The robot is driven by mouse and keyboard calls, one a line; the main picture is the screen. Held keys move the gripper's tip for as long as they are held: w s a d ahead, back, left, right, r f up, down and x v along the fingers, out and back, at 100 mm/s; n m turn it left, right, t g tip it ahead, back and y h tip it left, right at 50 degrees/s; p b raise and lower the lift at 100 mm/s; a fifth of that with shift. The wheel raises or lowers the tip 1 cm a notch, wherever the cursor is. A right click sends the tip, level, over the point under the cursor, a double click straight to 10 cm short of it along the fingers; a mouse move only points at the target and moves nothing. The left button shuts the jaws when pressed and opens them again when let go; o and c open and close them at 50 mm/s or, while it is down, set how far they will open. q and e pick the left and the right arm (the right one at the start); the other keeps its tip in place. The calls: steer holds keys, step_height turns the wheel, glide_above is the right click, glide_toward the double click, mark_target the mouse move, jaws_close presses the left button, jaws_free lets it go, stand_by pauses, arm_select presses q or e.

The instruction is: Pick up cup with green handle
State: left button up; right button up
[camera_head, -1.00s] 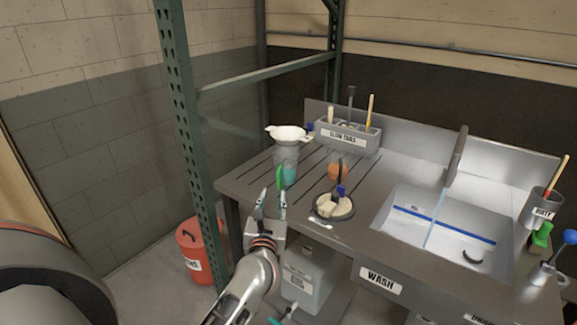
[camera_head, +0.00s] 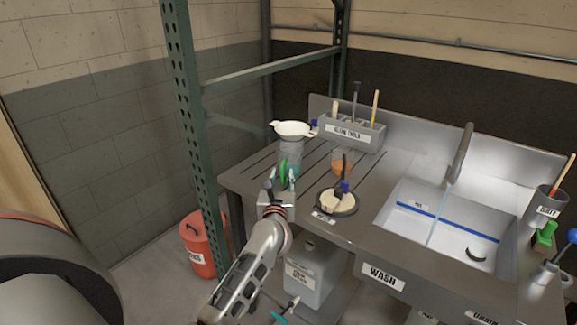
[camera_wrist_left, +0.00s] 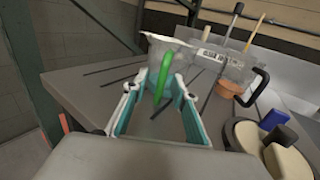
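The cup with the green handle (camera_head: 290,150) is clear and stands upright at the left end of the metal counter, with a white strainer-like piece (camera_head: 293,129) on its top. Its green handle (camera_head: 282,172) faces my left gripper (camera_head: 281,180). In the left wrist view, my left gripper (camera_wrist_left: 155,98) has its teal-padded fingers apart, one on each side of the green handle (camera_wrist_left: 162,76); contact is not clear. The cup (camera_wrist_left: 183,62) is just beyond them. Two teal tips of my right gripper (camera_head: 384,314) show far apart at the bottom edge of the head view.
A container with an orange bottom (camera_head: 341,166) and a round dish (camera_head: 338,205) stand right of the cup. A labelled tool holder (camera_head: 350,135) is behind. The sink (camera_head: 440,225) is further right. A green rack post (camera_head: 196,150) rises on the left.

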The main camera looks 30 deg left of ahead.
arm_select(q)
jaws_close()
steer(key=shift+r, duration=0.2)
